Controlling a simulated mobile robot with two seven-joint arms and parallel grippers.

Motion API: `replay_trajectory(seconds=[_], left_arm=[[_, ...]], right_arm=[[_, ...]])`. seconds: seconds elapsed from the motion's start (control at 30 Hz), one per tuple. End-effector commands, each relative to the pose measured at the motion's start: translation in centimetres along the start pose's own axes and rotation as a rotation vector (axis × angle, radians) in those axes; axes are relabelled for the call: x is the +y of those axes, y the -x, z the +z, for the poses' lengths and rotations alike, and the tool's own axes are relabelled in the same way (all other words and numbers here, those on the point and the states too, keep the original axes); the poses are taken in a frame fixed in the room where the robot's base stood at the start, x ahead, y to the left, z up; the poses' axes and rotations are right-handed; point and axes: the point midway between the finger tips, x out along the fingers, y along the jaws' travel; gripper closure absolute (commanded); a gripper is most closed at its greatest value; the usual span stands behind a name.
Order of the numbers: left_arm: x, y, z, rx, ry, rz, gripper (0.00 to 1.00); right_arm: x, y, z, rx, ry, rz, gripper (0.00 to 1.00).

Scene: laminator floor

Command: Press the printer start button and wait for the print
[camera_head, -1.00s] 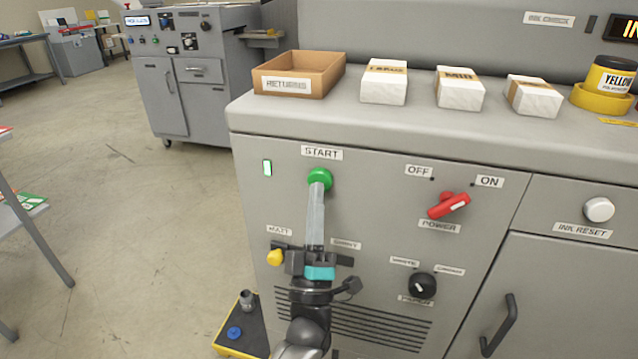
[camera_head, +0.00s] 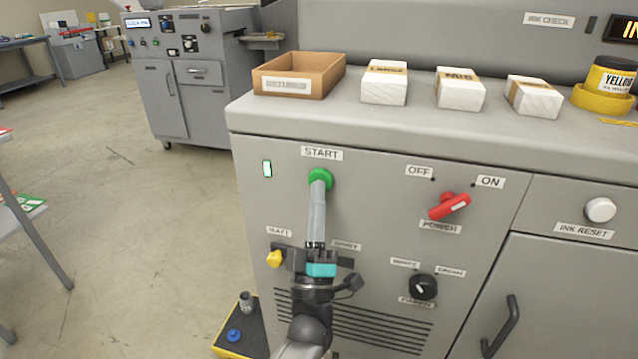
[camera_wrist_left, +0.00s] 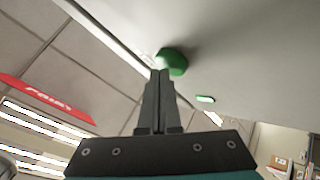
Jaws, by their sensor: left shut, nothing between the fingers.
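The green start button (camera_head: 321,179) sits on the printer's grey front panel (camera_head: 380,250) under the START label. It also shows in the left wrist view (camera_wrist_left: 172,61). My left gripper (camera_head: 319,190) is shut and empty, and its fingertips (camera_wrist_left: 160,75) are at the button, overlapping its lower part. I cannot tell whether they touch or press it. A lit green indicator (camera_head: 267,169) is left of the button; it also shows in the left wrist view (camera_wrist_left: 205,99). The red power handle (camera_head: 450,206) points up toward ON. My right gripper is not in view.
On the printer top stand a cardboard tray (camera_head: 275,82), several white paper packs (camera_head: 459,90) and a yellow ink can (camera_head: 610,78). A yellow knob (camera_head: 274,259) and a black dial (camera_head: 423,287) sit lower on the panel. Open floor lies to the left.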

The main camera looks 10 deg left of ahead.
Motion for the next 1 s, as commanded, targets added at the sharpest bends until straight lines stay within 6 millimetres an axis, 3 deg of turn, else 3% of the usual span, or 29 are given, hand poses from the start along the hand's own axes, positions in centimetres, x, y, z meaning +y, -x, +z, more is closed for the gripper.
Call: replay_trajectory(seconds=[0.6,1.0], left_arm=[[-0.2,-0.3,0.2,0.000,0.000,0.000,1.00],[0.7,0.9,-0.7,-0.001,0.000,-0.001,1.00]], right_arm=[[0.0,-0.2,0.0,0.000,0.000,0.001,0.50],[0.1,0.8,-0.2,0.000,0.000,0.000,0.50]])
